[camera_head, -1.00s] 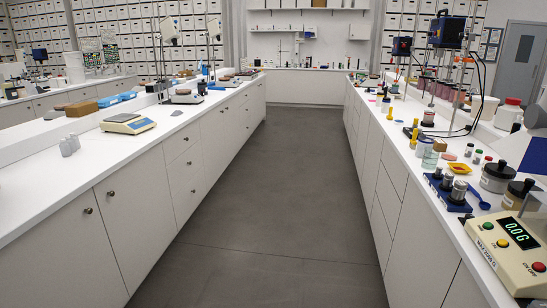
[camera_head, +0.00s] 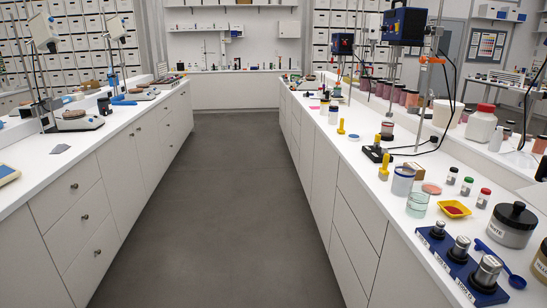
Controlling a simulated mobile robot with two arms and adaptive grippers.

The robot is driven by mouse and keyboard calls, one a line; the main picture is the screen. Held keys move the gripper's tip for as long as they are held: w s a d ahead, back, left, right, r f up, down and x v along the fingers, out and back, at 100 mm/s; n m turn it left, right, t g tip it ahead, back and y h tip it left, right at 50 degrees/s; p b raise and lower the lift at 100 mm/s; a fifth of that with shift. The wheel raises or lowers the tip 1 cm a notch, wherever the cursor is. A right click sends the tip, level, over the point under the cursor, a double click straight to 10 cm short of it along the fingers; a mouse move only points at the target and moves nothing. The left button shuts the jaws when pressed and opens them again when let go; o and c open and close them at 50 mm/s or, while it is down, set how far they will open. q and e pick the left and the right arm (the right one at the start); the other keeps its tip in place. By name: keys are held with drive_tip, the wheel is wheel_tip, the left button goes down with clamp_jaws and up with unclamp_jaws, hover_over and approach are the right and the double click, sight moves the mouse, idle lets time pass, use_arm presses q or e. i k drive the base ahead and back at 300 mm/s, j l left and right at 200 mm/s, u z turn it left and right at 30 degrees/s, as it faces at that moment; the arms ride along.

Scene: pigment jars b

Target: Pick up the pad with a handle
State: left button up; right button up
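I cannot make out for certain a pad with a handle. A flat black item (camera_head: 374,154) lies on the right counter (camera_head: 350,165), beside a yellow upright piece (camera_head: 383,166). It is too small to tell whether it has a handle. A small flat grey piece (camera_head: 60,148) lies on the left counter (camera_head: 110,139), with no handle to be seen. Neither of my grippers is in view.
The right counter holds a blue block with metal weights (camera_head: 461,250), a yellow dish of red powder (camera_head: 454,209), a glass beaker (camera_head: 417,204), a black-lidded jar (camera_head: 512,224) and lab stands. The grey aisle floor (camera_head: 235,210) between the counters is clear.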

sight(340, 131)
drive_tip(key=i+l, duration=0.1)
drive_tip(key=i, duration=2.45)
drive_tip(key=j+u, duration=0.05)
drive_tip(key=j, duration=0.05)
